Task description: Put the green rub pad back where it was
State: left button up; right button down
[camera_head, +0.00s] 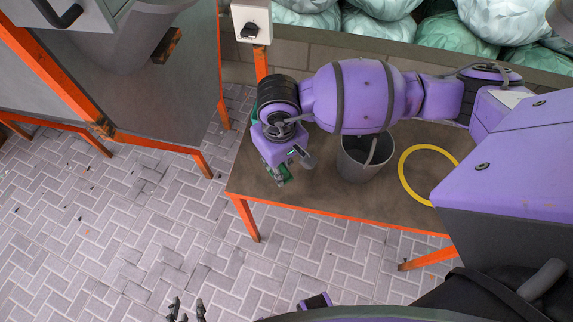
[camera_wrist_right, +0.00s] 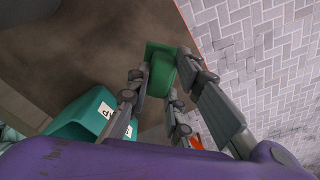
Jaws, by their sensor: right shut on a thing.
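The green rub pad (camera_wrist_right: 161,70) is between the fingers of my right gripper (camera_wrist_right: 163,88) in the right wrist view. In the head view, my right arm reaches in from the right, and its gripper (camera_head: 290,166) points down at the left end of the brown table. A small part of the green pad (camera_head: 286,178) shows at its fingertips; the rest is hidden by the gripper. I cannot tell whether the pad touches the table. My left gripper (camera_head: 187,310) shows only its dark fingertips at the bottom edge, spread apart and empty over the paved floor.
The brown table (camera_head: 315,190) has orange edges. A grey bucket (camera_head: 360,165) and a yellow ring (camera_head: 402,178) are on it. A teal bin (camera_wrist_right: 82,122) with white labels is at left in the wrist view. Bags (camera_head: 500,18) lie behind a low wall.

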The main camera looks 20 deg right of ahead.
jog(key=shift+w+f, duration=0.4)
jog(key=shift+f, duration=0.1)
notch_tip(320, 180, down, 3)
jog(key=shift+w+d+f, duration=0.1)
jog(key=shift+w, duration=0.05)
jog(key=shift+f, duration=0.4)
jog(key=c, duration=1.6)
grip_release()
